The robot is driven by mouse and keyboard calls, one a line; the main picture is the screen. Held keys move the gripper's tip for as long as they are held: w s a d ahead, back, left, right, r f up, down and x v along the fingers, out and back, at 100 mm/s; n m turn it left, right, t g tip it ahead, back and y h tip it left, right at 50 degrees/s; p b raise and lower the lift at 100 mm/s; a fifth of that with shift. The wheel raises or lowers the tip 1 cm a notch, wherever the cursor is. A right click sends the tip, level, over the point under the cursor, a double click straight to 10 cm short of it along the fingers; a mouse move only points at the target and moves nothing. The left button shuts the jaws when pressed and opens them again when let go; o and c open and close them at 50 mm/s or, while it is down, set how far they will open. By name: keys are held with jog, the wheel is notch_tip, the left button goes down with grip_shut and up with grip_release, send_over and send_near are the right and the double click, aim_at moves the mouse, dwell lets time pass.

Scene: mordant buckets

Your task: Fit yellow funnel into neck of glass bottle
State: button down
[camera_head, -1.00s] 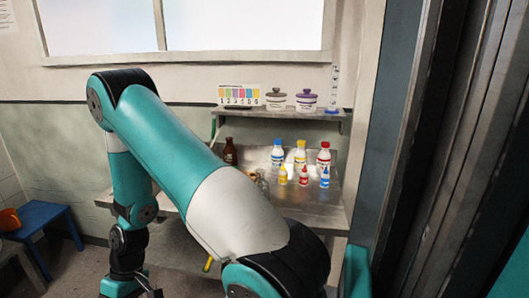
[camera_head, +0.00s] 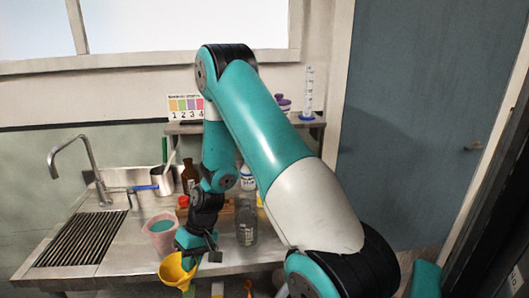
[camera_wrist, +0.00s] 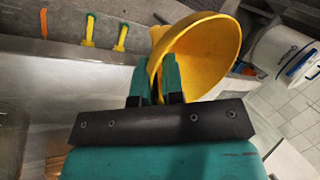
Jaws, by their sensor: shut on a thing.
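The yellow funnel (camera_head: 174,271) is held in my gripper (camera_head: 190,256) at the bench's front edge. In the wrist view, my gripper (camera_wrist: 155,80) has its teal fingers shut on the funnel (camera_wrist: 207,52), whose wide mouth is tilted sideways. The fingers hide part of the funnel, and its spout end is unclear. The clear glass bottle (camera_head: 246,224) stands upright on the bench, right of my gripper and apart from the funnel. I cannot make out the bottle for sure in the wrist view.
A pink pail with teal liquid (camera_head: 161,232) stands close left of my wrist. A sink drainer (camera_head: 82,240) and tap (camera_head: 77,150) are further left. A brown bottle (camera_head: 188,176) stands behind. Coloured tools (camera_wrist: 88,30) hang along the bench front in the wrist view.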

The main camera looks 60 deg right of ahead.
jog(key=s+d+r+m+t+h+p, duration=0.1)
jog(key=s+d+r+m+p, duration=0.1)
jog(key=d+r+m, duration=0.2)
jog(key=s+d+r+m+t+h+p, duration=0.1)
jog(key=d+r+m, duration=0.3)
jog(key=d+r, duration=0.5)
jog(key=s+d+r+m+t+h+p, duration=0.1)
jog(key=s+d+r+m+t+p, duration=0.1)
jog(key=d+r, duration=0.5)
notch_tip(320, 180, up, 3)
jog(key=shift+s+d+f+m+p, duration=0.2)
jog(key=shift+s+m+p, duration=0.6)
jog(key=shift+m+p, duration=0.25)
notch_tip(320, 180, down, 9)
jog(key=b, duration=0.5)
jog(key=shift+r+b, duration=0.2)
jog(key=shift+b, duration=0.2)
jog(key=c, duration=1.1)
grip_release()
jog(key=shift+c, duration=0.2)
jog(key=shift+r, duration=0.1)
